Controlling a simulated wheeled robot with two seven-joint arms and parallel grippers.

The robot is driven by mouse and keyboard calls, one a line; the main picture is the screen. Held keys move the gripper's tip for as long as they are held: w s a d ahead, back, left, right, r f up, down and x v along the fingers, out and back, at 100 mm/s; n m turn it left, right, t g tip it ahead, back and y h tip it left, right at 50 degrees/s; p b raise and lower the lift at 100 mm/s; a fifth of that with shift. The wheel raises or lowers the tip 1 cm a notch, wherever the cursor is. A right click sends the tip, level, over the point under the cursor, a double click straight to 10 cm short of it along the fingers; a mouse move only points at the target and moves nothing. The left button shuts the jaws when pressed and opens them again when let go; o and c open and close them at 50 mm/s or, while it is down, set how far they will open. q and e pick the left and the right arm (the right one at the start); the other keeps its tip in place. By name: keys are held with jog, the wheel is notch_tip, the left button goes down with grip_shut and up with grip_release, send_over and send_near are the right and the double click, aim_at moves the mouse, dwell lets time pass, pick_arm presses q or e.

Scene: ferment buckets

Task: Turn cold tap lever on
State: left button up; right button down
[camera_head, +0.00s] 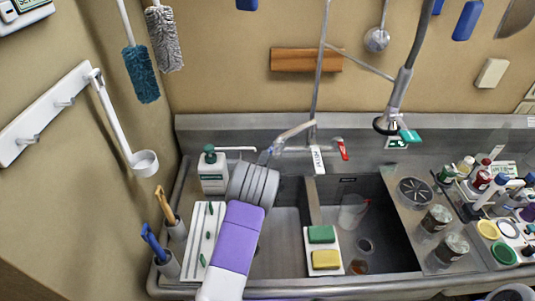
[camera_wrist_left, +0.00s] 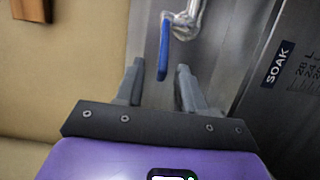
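The cold tap lever (camera_wrist_left: 165,48) is a blue handle on the chrome tap. In the left wrist view it hangs down from the tap body, ahead of and partly between my two grey fingertips, with space on both sides. My left gripper (camera_wrist_left: 158,82) is open and empty. In the head view the left gripper (camera_head: 269,155) is at the left end of the tap (camera_head: 296,132), and only a small bit of the blue lever shows there. The red lever (camera_head: 342,149) is at the tap's right side. My right gripper is not in view.
A white soap bottle (camera_head: 213,174) stands left of my wrist. A sprayer (camera_head: 393,115) hangs to the right. Bottles and jars crowd the right counter.

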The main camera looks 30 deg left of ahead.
pick_arm(q)
jog(key=x, duration=0.3)
jog(key=shift+w+f, duration=0.2)
jog(key=shift+w, duration=0.05)
jog(key=shift+w+a+r, duration=0.1)
jog(key=shift+w, duration=0.05)
jog(key=shift+w, duration=0.1)
jog(key=shift+c, duration=0.3)
grip_shut()
